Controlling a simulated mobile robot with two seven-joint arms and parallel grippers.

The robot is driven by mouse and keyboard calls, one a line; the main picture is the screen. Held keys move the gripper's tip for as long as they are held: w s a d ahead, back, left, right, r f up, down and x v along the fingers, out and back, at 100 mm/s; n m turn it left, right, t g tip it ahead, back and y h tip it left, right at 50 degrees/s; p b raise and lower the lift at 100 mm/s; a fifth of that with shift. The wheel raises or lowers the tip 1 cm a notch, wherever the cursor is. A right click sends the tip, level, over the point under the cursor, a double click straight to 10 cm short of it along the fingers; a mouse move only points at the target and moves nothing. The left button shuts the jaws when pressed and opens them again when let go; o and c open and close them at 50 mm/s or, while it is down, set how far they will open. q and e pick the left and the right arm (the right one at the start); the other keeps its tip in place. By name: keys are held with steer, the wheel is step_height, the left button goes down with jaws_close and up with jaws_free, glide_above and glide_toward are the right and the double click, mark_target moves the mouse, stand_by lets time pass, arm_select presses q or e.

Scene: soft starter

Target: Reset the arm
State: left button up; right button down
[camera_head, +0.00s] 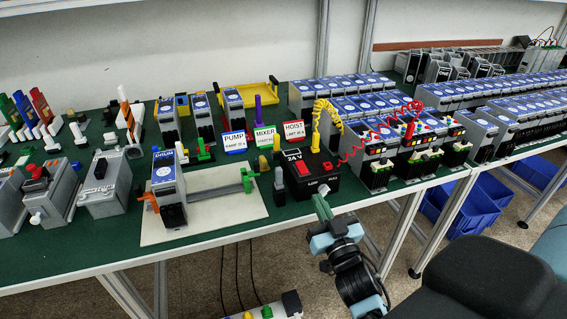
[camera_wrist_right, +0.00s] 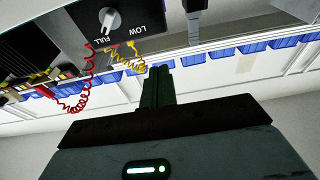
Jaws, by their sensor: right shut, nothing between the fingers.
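My right gripper (camera_head: 321,207) is in the head view at the table's front edge, just in front of the black 24V box (camera_head: 322,187). Its narrow green fingers are shut with nothing between them; they also show in the wrist view (camera_wrist_right: 157,90). Whether the fingertips touch the box or table edge is not clear. My right forearm comes up from the bottom of the head view. The black box shows in the wrist view (camera_wrist_right: 122,22) with a grey knob and the words LOW and FULL. My left gripper is not in view.
A yellow coiled lead (camera_head: 327,117) and a red coiled lead (camera_head: 381,131) rise near the black box. A cream board (camera_head: 205,232) holds a grey rail and a blue-topped module (camera_head: 167,184). Several grey modules crowd the green table. Blue bins (camera_head: 455,209) stand below at right.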

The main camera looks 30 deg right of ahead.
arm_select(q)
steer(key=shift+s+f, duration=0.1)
